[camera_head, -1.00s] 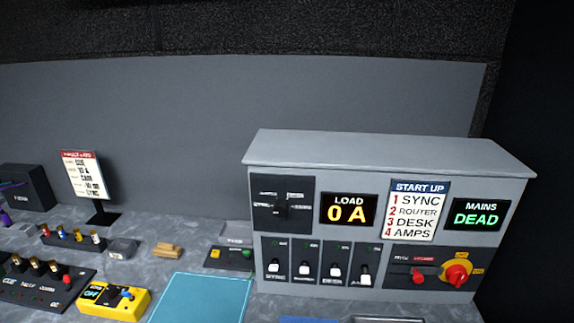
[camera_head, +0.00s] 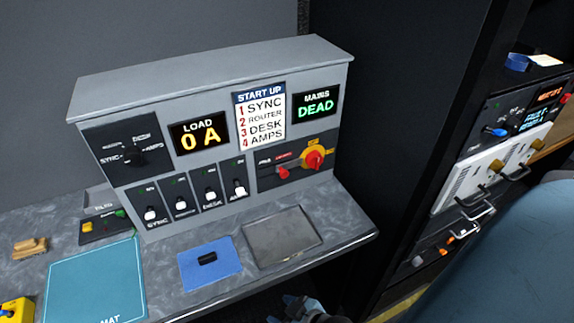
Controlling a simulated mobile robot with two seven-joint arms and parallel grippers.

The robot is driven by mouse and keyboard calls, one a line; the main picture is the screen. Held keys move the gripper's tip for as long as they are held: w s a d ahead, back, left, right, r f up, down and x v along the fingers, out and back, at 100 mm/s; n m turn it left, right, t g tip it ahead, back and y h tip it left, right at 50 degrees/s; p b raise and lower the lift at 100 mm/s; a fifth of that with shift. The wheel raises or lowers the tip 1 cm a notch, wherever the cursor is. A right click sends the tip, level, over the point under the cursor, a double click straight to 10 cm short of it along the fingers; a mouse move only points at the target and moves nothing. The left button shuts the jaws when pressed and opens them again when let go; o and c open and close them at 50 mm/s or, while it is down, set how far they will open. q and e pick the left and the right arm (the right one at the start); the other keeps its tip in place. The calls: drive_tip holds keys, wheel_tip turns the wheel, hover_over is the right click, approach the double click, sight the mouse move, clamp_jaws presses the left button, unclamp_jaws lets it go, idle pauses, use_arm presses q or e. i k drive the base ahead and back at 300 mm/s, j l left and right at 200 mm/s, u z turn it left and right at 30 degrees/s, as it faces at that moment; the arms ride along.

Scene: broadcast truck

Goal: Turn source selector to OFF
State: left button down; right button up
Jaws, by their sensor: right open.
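The grey power panel (camera_head: 215,128) stands on the counter at the left. On its right side a red rotary knob (camera_head: 314,159) sits on a yellow plate, with a smaller red handle (camera_head: 283,173) beside it. A black rotary knob (camera_head: 130,155) is at the panel's upper left, with SYNC and AMPS among its labels. I cannot read which knob is the source selector. The displays read LOAD 0 A (camera_head: 199,135) and MAINS DEAD (camera_head: 316,104). My right gripper (camera_head: 297,305) is open at the bottom edge, below the counter's front edge and apart from the panel. My left gripper is out of view.
A blue pad with a black piece (camera_head: 205,274), a grey tray (camera_head: 281,237) and a teal mat (camera_head: 95,280) lie on the counter (camera_head: 345,225) before the panel. Several white-tipped switches line the panel. A dark rack (camera_head: 505,115) with a blue knob (camera_head: 497,131) stands at right.

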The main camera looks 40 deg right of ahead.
sight(417, 261)
drive_tip(key=z, duration=2.6)
